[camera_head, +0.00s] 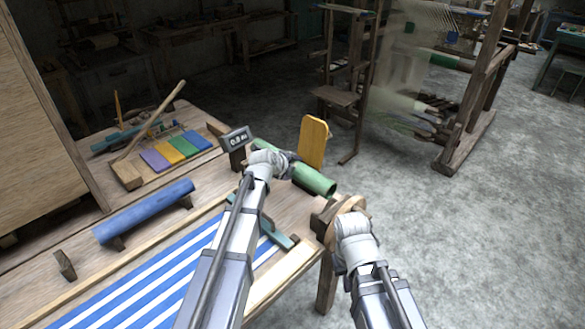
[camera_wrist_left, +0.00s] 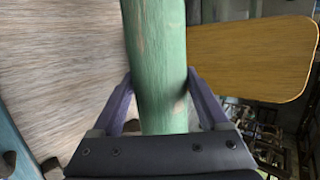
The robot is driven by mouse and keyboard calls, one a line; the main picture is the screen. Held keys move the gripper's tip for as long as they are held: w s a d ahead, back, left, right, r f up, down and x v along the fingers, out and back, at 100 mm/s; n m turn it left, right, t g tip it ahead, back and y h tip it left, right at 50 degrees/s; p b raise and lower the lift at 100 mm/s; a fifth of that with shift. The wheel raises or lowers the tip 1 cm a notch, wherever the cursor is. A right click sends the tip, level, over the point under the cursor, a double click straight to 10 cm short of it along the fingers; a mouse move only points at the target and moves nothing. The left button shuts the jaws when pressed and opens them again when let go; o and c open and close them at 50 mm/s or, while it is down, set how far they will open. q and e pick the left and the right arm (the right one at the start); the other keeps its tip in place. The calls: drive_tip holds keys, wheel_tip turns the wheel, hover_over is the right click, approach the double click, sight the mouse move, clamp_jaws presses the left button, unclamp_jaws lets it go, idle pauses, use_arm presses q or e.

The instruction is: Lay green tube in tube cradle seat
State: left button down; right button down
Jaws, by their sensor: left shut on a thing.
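The green tube (camera_head: 315,180) lies at the far right end of the bench, partly hidden behind my left gripper (camera_head: 282,160). In the left wrist view the green tube (camera_wrist_left: 158,65) runs between the two purple fingers of my left gripper (camera_wrist_left: 160,85), which is shut on it. My right gripper (camera_head: 345,212) is by the round wooden part at the bench corner; its fingers are hard to make out. A blue tube (camera_head: 145,210) rests on low wooden supports at left. I cannot tell which support is the cradle seat for the green tube.
A yellow board (camera_head: 313,142) stands upright beyond the green tube. A small display (camera_head: 236,138) stands on a dark post. Blue-and-white striped cloth (camera_head: 140,285) covers the front. A loom frame stands behind.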

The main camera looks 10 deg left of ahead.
use_arm(q)
drive_tip(key=shift+f+b, duration=3.7)
drive_tip(key=shift+f, duration=0.35)
unclamp_jaws()
drive_tip(key=p+v, duration=0.5)
drive_tip(key=v, duration=0.3)
